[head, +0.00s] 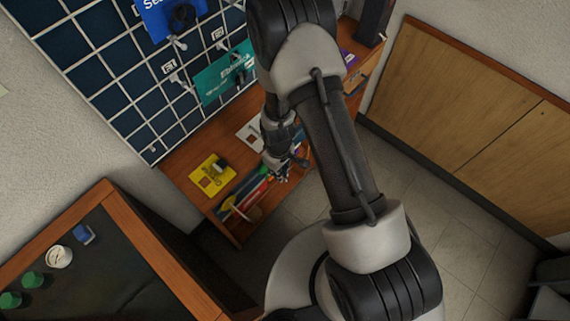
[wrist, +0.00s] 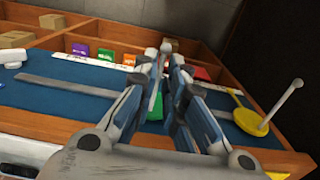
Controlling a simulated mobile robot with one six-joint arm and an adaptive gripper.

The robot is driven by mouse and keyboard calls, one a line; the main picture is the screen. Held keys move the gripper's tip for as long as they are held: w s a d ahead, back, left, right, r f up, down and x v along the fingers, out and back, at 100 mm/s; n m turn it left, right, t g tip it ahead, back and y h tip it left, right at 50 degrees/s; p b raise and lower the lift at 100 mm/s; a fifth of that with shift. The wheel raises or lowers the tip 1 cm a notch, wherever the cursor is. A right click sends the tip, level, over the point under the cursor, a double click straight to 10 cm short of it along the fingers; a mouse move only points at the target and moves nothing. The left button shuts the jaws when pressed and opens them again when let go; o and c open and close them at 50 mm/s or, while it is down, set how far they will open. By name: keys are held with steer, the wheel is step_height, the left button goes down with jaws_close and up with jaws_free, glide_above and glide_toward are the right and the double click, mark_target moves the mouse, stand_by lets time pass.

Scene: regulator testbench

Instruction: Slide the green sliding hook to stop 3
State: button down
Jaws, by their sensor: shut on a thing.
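My gripper (wrist: 168,68) points away over a blue panel in the wrist view. Its fingers are shut on a slim upright part with a rounded top. The green sliding hook (wrist: 154,108) shows as a green patch below and between the fingers; the fingers hide most of it. A grey rail (wrist: 65,87) runs across the panel to the fingers. A white strip (wrist: 85,61) lies behind the rail; I cannot read any stop numbers on it. In the head view my gripper (head: 284,168) is low over the wooden bench, and the hook cannot be made out.
Purple (wrist: 80,49), green (wrist: 105,55) and red (wrist: 201,73) tags stand behind the strip. A yellow disc (wrist: 250,122) with a pale rod is at the right. A wooden rim (wrist: 275,158) borders the panel. In the head view a yellow card (head: 209,177) lies left of my gripper.

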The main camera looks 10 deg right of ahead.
steer(key=shift+s+a, duration=0.25)
steer(key=c, duration=1.6)
jaws_free()
steer(key=shift+c, duration=0.2)
step_height(320, 180, up, 12)
